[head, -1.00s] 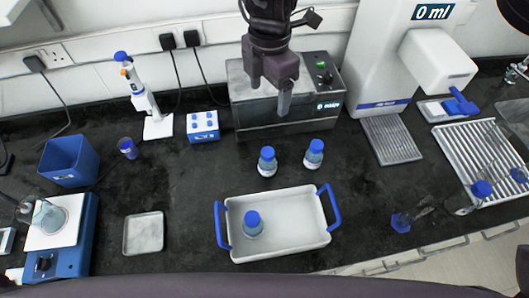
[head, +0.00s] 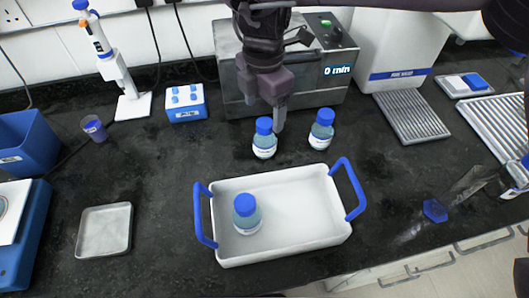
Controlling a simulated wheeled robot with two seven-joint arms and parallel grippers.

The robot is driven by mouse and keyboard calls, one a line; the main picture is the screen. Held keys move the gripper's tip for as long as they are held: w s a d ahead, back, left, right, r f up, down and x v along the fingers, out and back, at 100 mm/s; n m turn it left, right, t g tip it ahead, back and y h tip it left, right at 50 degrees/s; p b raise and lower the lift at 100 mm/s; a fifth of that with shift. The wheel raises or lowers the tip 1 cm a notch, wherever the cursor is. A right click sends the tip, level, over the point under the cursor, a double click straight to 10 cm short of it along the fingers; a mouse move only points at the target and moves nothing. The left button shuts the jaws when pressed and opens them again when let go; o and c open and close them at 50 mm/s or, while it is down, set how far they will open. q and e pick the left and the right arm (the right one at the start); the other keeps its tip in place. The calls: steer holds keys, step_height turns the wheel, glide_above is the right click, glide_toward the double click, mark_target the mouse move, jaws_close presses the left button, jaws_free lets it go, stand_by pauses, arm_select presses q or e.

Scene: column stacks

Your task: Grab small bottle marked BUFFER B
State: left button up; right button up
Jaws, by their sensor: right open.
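Three small blue-capped bottles with pale labels show in the head view; the lettering is too small to read, so I cannot tell which is BUFFER B. One bottle (head: 264,140) stands on the bench behind the white tray. A second bottle (head: 321,130) stands to its right. A third bottle (head: 247,215) stands inside the tray. My right gripper (head: 272,113) is open, empty and points down, its fingertips close to the cap of the first bottle; I cannot tell whether they touch. My left gripper is not in view.
The white tray (head: 300,191) has raised blue handles. A water bath (head: 313,95) stands close behind the gripper. A blue-and-white rack (head: 186,103) and a pipette on a stand (head: 116,62) are at the left. The bench is clear around the small metal dish (head: 104,230).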

mark_target(263, 122)
step_height(263, 122, down, 7)
steer(key=shift+p, duration=1.2)
steer(key=shift+f, duration=0.5)
steer(key=c, duration=1.2)
steer(key=shift+o, duration=0.2)
steer(key=shift+r, duration=0.1)
